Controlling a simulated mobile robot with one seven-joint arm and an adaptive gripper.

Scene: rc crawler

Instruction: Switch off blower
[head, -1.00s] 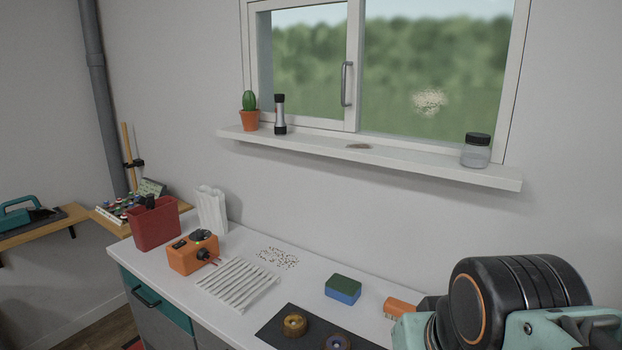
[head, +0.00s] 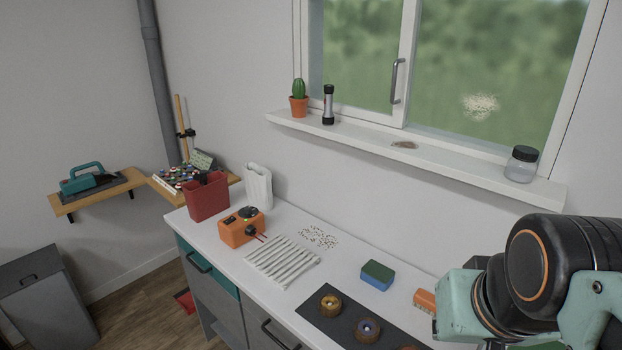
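A teal device with a carrying handle and a dark front (head: 82,178) sits on a dark mat on the left wall shelf. It looks like the blower, but its switch is too small to make out. An orange box with a black knob and short leads (head: 240,228) stands on the white counter; I cannot tell what it is. My arm fills the lower right of the head view. My gripper is out of view.
The white counter (head: 290,222) holds a red bin (head: 208,196), a white bag (head: 258,186), a slatted white rack (head: 282,260), a green-blue sponge (head: 377,275) and a dark mat (head: 325,318). A grey cabinet (head: 45,300) stands lower left.

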